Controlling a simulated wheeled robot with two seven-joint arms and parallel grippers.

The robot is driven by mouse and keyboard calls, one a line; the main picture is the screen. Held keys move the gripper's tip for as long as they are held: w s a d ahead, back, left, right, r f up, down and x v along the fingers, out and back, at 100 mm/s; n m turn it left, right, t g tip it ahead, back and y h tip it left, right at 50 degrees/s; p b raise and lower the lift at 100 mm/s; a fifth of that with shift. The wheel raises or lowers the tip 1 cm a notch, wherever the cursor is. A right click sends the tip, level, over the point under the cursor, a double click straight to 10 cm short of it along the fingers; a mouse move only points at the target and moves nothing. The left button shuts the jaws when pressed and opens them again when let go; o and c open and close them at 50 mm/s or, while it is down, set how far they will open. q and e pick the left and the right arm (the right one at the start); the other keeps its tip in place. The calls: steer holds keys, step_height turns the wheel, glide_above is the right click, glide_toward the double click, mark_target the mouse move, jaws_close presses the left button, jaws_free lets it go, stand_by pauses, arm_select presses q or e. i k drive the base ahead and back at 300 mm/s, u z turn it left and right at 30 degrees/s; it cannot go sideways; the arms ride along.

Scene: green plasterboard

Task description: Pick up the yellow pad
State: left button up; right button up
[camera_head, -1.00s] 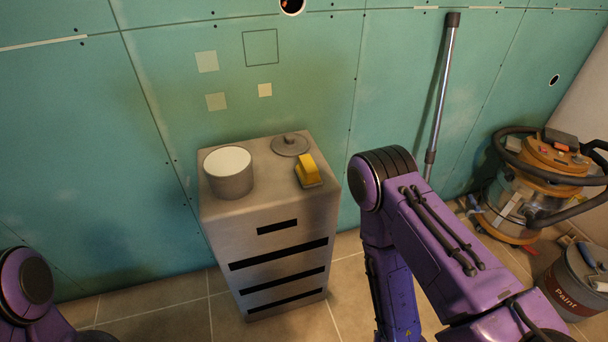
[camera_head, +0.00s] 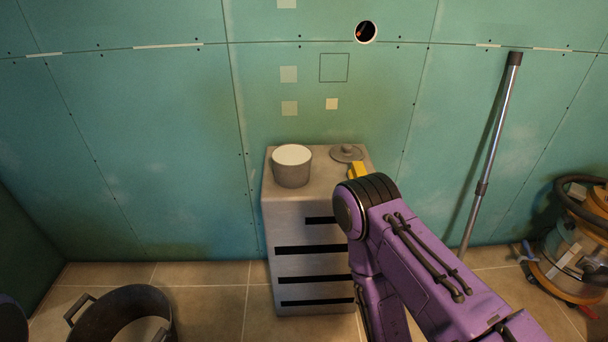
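The yellow pad (camera_head: 356,170) lies on top of the grey drawer cabinet (camera_head: 285,222), near its right edge. Most of the pad is hidden behind the elbow of my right arm, and only a small yellow part shows. My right arm comes in from the lower right and bends downward in front of the cabinet's right side. Its gripper is below the picture's edge. Only a dark sliver of my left arm shows at the lower left edge, and its gripper is not in view.
A grey pot with white contents (camera_head: 292,167) and a grey lid (camera_head: 346,153) share the cabinet top. A dark tub (camera_head: 122,318) stands on the floor at lower left. A metal pole (camera_head: 490,150) leans on the green wall. A vacuum cleaner (camera_head: 572,255) stands at far right.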

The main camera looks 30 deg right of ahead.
mark_target(358, 169)
steer(key=u, duration=0.4)
steer(key=i, duration=0.95)
steer(key=z, duration=1.35)
